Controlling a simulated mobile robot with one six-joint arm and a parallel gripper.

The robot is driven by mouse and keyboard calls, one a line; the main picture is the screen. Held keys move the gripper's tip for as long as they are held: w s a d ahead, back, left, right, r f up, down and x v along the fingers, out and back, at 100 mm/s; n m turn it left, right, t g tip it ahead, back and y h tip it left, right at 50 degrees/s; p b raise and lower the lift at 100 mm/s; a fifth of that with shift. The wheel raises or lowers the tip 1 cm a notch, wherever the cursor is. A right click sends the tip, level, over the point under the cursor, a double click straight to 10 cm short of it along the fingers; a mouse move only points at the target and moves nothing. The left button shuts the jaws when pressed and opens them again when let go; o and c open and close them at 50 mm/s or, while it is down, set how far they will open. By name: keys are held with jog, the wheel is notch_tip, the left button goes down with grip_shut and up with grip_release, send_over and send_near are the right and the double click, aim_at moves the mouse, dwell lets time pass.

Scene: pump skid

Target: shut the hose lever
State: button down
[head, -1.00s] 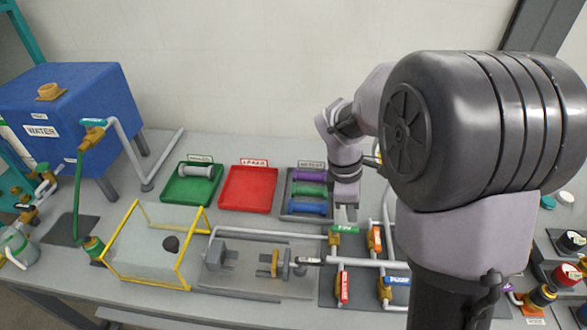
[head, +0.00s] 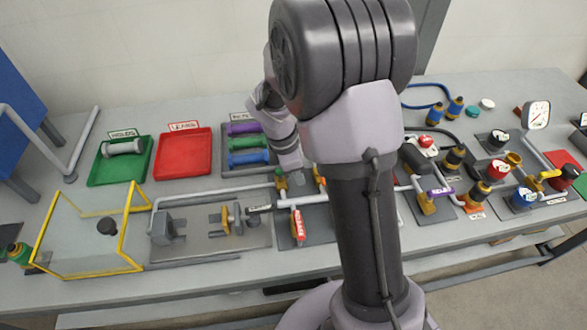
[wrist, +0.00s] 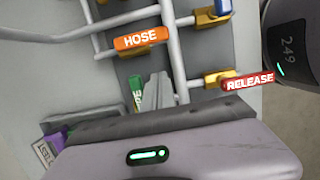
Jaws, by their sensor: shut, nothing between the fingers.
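The orange hose lever (wrist: 141,37), labelled HOSE, shows in the wrist view above my gripper's fingertips. It appears roughly in line with the short pipe at its left. In the head view only a sliver of the orange lever (head: 319,180) shows beside my arm. My gripper (wrist: 158,84) is shut and empty, its fingers pointing toward the pipes. A gap shows between the fingertips and the lever in the wrist view; their height difference cannot be told. In the head view my arm largely hides the fingertips.
A green lever (wrist: 137,92) stands close left of my fingers. A red RELEASE lever (wrist: 248,83) is at right, and a blue lever (wrist: 222,7) at the top. Red (head: 184,152) and green (head: 119,160) trays lie left on the bench. A yellow-framed clear box (head: 96,236) stands at front left.

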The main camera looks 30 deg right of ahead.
jog(key=shift+s+d+r+b, duration=0.15)
jog(key=shift+s+d, duration=0.1)
jog(key=shift+d, duration=0.65)
jog(key=shift+s+d+r+b, duration=0.1)
jog(key=shift+s+d+b, duration=0.1)
jog(key=shift+d, duration=0.7)
